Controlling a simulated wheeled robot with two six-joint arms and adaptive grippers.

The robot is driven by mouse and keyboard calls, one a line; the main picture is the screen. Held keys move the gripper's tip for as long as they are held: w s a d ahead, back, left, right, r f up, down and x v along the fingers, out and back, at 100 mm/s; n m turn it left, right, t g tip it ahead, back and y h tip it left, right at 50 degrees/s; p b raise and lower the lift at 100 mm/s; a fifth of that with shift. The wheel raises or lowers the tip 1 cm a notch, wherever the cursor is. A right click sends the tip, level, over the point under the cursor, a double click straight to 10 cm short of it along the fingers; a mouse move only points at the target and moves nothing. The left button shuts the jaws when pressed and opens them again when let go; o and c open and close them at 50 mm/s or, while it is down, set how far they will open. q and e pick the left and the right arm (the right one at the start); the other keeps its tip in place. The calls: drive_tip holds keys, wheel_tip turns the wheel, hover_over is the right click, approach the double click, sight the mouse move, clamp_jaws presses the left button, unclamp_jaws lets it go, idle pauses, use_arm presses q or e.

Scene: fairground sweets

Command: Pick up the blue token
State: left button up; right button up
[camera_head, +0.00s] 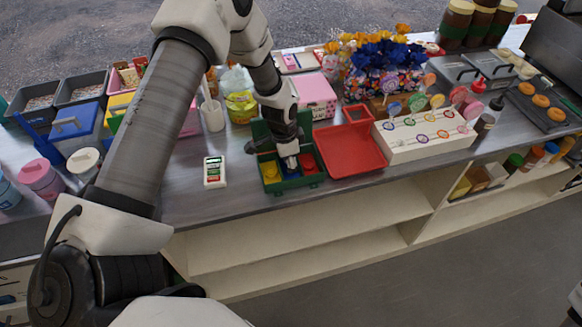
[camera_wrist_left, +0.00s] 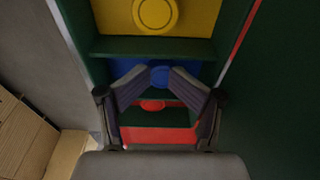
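The blue token (camera_wrist_left: 159,76) is in the middle compartment of a green box (camera_head: 306,195), over a blue floor (camera_head: 289,171). In the left wrist view its round top shows between the two fingertips. My left gripper (camera_head: 289,160) reaches down into the box from above. Its fingers are close together, with their tips against both sides of the blue token. The token looks still low in its compartment; the fingers hide its sides. A yellow token (camera_wrist_left: 155,13) and a red token (camera_wrist_left: 152,105) lie in the compartments on either side. My right gripper is not in view.
A red tray (camera_head: 350,150) stands right of the green box, with a white lollipop stand (camera_head: 425,137) beyond. A small white-and-green device (camera_head: 214,171) lies to the left. The counter front between the device and the box is clear.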

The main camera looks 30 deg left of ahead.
use_arm(q)
drive_tip(key=shift+s+r, duration=0.3)
drive_tip(key=shift+s, duration=0.2)
drive_tip(key=c, duration=0.6)
drive_tip(key=shift+o, duration=0.2)
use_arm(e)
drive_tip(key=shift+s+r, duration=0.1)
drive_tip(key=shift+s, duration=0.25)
use_arm(q)
drive_tip(key=shift+o, duration=0.3)
drive_tip(key=shift+w+f, duration=0.15)
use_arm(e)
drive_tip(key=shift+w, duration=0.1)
use_arm(q)
drive_tip(key=shift+r, duration=0.45)
clamp_jaws()
drive_tip(key=shift+w+a+r+b, duration=0.1)
drive_tip(key=shift+w+r+b, duration=0.1)
drive_tip(key=shift+r+b, duration=0.65)
drive_tip(key=s+d+r+b, duration=0.2)
drive_tip(key=s+d+b, duration=0.6)
drive_tip(key=s+d, duration=0.2)
drive_tip(key=shift+s+d+r, duration=0.25)
drive_tip(key=shift+s+d, duration=0.05)
drive_tip(key=shift+d, duration=0.9)
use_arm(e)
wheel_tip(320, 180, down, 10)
